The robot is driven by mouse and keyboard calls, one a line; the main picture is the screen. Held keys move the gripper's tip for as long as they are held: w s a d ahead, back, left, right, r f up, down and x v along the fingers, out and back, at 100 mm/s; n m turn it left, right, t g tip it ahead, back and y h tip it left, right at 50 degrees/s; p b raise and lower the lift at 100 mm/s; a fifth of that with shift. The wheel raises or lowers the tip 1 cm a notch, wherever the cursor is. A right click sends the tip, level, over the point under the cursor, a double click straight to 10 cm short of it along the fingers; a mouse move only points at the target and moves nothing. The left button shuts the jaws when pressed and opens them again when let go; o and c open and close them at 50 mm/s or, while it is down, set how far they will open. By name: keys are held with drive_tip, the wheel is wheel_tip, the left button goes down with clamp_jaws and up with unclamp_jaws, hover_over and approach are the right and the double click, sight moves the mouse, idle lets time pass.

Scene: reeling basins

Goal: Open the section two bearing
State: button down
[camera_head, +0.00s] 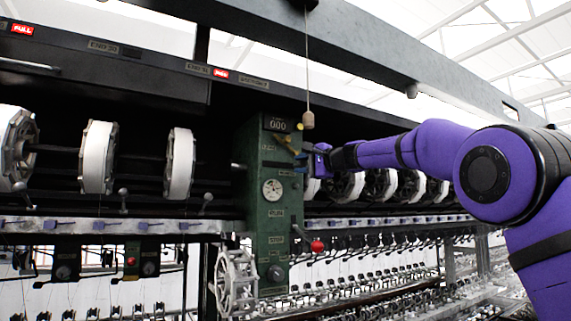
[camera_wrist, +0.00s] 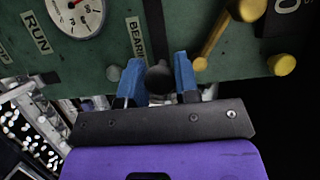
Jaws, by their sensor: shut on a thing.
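A green control column (camera_head: 262,215) stands in the middle of the head view. My gripper (camera_head: 316,160) is at its upper right side. In the wrist view the two blue fingers of my gripper (camera_wrist: 158,68) are shut on a dark round knob (camera_wrist: 158,79), one finger on each side. In the head view my gripper hides the knob. Whether the knob has turned cannot be told.
Beside the fingers is a brass lever (camera_wrist: 222,40) with a ball end, and a brass knob (camera_wrist: 281,65). A white gauge (camera_wrist: 76,14) and a RUN label (camera_wrist: 36,32) are at left. A wooden handle (camera_head: 308,120) hangs on a cord above my gripper. White reels (camera_head: 97,158) line the machine.

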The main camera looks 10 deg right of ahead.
drive_tip(key=shift+w+d, duration=0.3)
drive_tip(key=shift+d, duration=0.35)
drive_tip(key=c, duration=0.8)
unclamp_jaws()
drive_tip(key=shift+c, duration=0.2)
drive_tip(key=v, duration=1.1)
